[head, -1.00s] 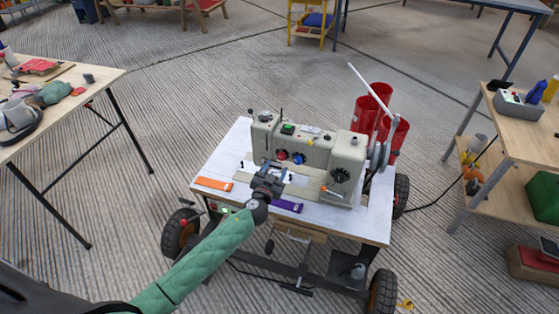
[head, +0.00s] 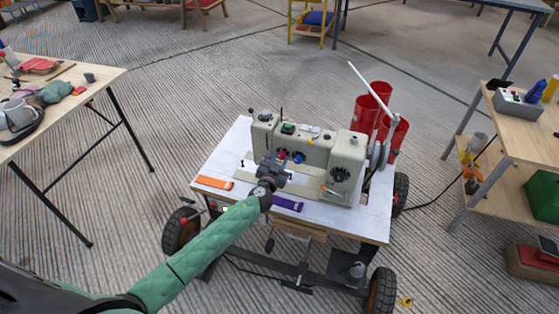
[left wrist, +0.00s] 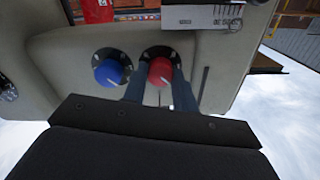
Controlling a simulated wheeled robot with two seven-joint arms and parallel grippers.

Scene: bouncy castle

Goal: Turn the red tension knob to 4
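The red tension knob (left wrist: 160,72) is on the sewing machine's (head: 315,150) pale front panel, with a white pointer line on its face. It sits on a dark dial plate whose marks I cannot read. A blue knob (left wrist: 110,72) is beside it. In the head view the red knob (head: 282,153) shows just past my left gripper (head: 272,162). In the left wrist view the fingers of my left gripper (left wrist: 160,84) are apart, one on each side of the red knob. I cannot tell whether they touch it. My right gripper is not in view.
The machine stands on a wheeled cart (head: 225,165) with an orange strip (head: 214,183) and a purple strip (head: 288,203). Red cylinders (head: 366,113) stand behind. A wooden table (head: 60,95) is at left, a shelf bench (head: 515,130) at right.

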